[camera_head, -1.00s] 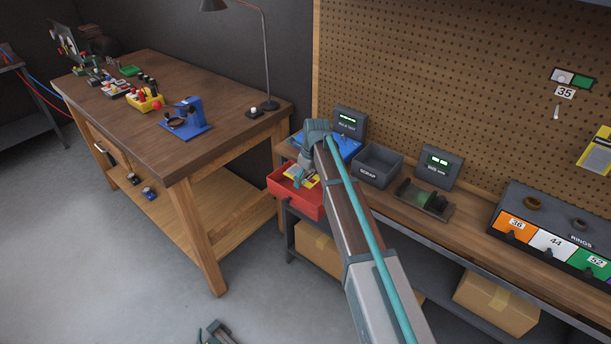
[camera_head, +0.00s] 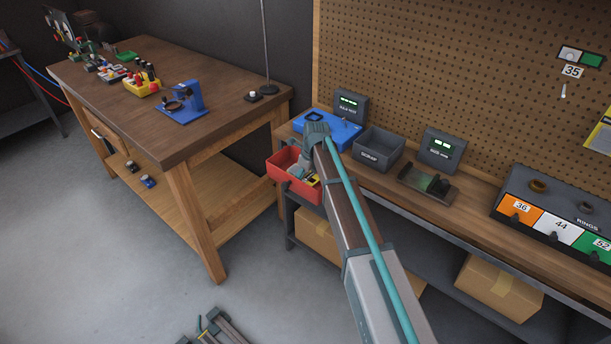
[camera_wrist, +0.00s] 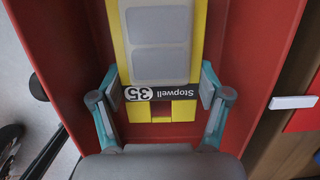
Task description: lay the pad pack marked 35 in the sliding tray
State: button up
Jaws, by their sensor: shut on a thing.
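The pad pack marked 35 (camera_wrist: 158,60) is yellow with grey pads and a black and white "Stopwell 35" label. My gripper (camera_wrist: 160,93) is shut on its near end, one teal finger on each side. The pack is between the walls of a red tray (camera_wrist: 265,65); I cannot tell whether it touches the floor. In the head view the red tray (camera_head: 289,186) is at the left end of the bench, with my gripper (camera_head: 303,171) down inside it. Only a bit of the yellow pack (camera_head: 314,181) shows there; my arm hides the rest.
A blue fixture (camera_head: 340,133), a grey scrap bin (camera_head: 378,157) and a small dark fixture (camera_head: 428,187) stand on the bench right of the tray. A wooden table (camera_head: 150,110) stands at left. In the wrist view a white bar (camera_wrist: 293,102) lies right of the tray.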

jog(key=shift+f, duration=0.15)
jog(key=o, duration=1.3)
jog(key=shift+f, duration=0.1)
jog(key=shift+c, duration=0.2)
jog(key=v, duration=1.2)
